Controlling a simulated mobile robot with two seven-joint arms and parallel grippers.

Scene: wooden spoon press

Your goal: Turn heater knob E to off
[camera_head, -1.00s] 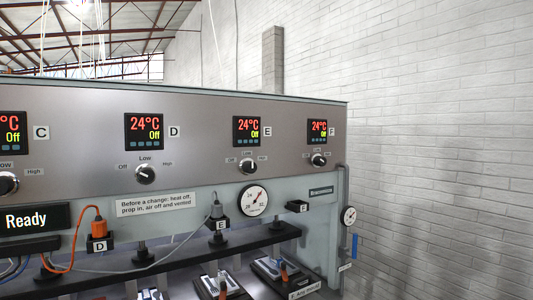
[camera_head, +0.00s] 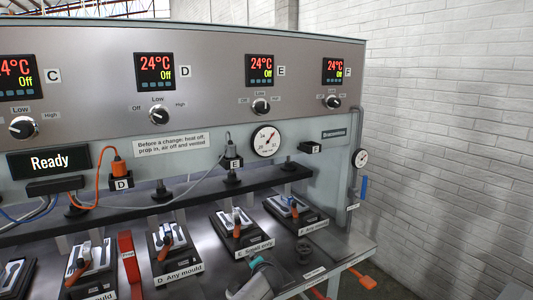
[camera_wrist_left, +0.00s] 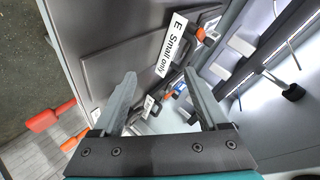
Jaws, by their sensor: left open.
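Heater knob E (camera_head: 261,106) is a round black knob on the grey upper panel in the head view, below display E (camera_head: 261,70), which reads 24°C and Off. Off, Low and High marks surround the knob; its pointer is too small for me to read surely. My left gripper (camera_head: 258,274) is at the bottom of the head view, in front of and well below the knob, near the "E Small only" label (camera_head: 255,248). In the left wrist view the gripper (camera_wrist_left: 160,78) is open and empty, with that label (camera_wrist_left: 172,44) beyond its fingers. My right gripper is not in view.
Similar knobs D (camera_head: 158,115) and F (camera_head: 332,102) flank knob E. Below are a round gauge (camera_head: 266,141), a black horizontal bar (camera_head: 150,194) and several mould stations with orange handles. A side pipe and gauge (camera_head: 360,157) stand at the right end. Space before the panel looks clear.

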